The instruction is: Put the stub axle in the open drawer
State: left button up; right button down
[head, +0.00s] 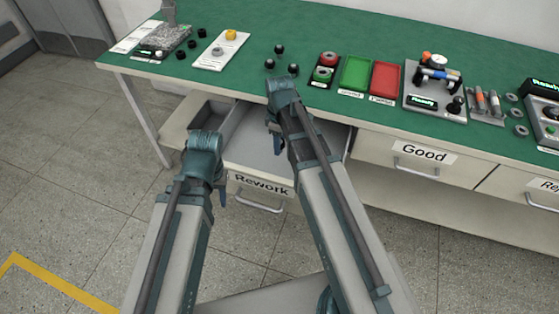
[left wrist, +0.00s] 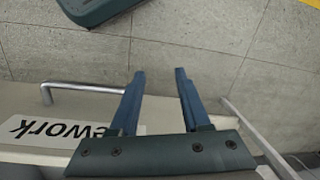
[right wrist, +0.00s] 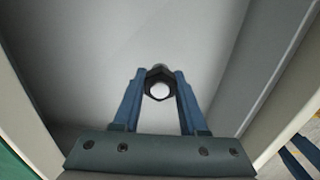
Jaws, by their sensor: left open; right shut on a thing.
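The open drawer (head: 245,155), labelled "Rework", is pulled out from under the green bench and shows a pale, bare floor. It fills much of the right wrist view (right wrist: 90,50). My right gripper (head: 272,138) points down over the drawer. In the right wrist view it (right wrist: 160,92) is shut on the stub axle (right wrist: 159,90), a dark hex-shaped piece with a bright round end. The axle is hidden in the head view. My left gripper (head: 222,195) is open and empty by the drawer's front; the left wrist view (left wrist: 160,75) shows floor between its fingers.
The drawer handle (head: 260,205) and the "Rework" label (left wrist: 60,130) are close to my left gripper. A shut "Good" drawer (head: 420,165) is to the right. On the bench are a green tray (head: 355,75), a red tray (head: 386,80) and several small black parts (head: 280,49).

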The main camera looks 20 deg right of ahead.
aim_at(280, 162)
pick_arm(q)
notch_tip(280, 162, down, 2)
jog(key=shift+f+b, duration=0.1)
jog(key=shift+b, duration=0.35)
pick_arm(e)
notch_tip(280, 162, down, 2)
jog(key=shift+f, duration=0.1)
pick_arm(q)
notch_tip(280, 162, down, 4)
jog(key=b, duration=0.3)
jog(key=shift+r+b, duration=0.25)
jog(key=shift+b, duration=0.05)
pick_arm(e)
notch_tip(280, 162, down, 4)
jog(key=shift+r, duration=0.25)
jog(key=shift+f, duration=0.15)
pick_arm(q)
jog(key=shift+f, duration=0.15)
pick_arm(e)
jog(key=shift+c, duration=2.2)
grip_release()
